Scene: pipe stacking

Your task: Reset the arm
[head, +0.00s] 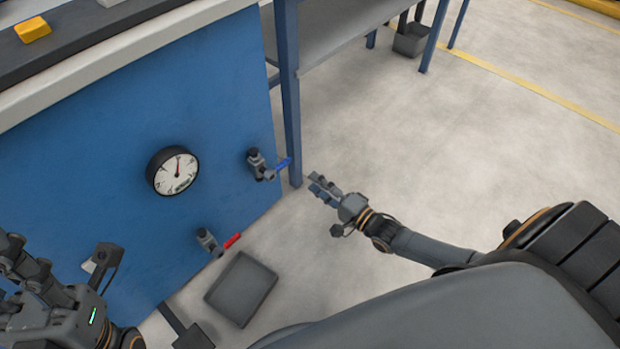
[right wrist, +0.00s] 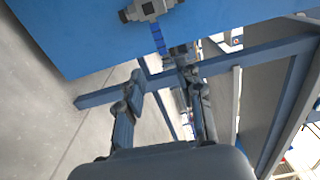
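My right gripper (head: 322,187) reaches in from the right in the head view, just right of the blue-handled valve (head: 262,166) and apart from it in the picture. In the right wrist view, the two fingers of the right gripper (right wrist: 160,75) stand apart with nothing held between them. The blue valve handle (right wrist: 158,40) shows beyond the fingertips. My left gripper (head: 62,262) is at the lower left, in front of the blue panel (head: 90,180). Its fingers stand apart and I see nothing in them. Part of it is cut off by the frame edge.
A round gauge (head: 173,171) and a red-handled valve (head: 215,242) are on the panel. A grey tray (head: 241,289) is low beside the panel. A blue table leg (head: 290,100) stands near my right gripper. The floor (head: 450,150) at right is clear.

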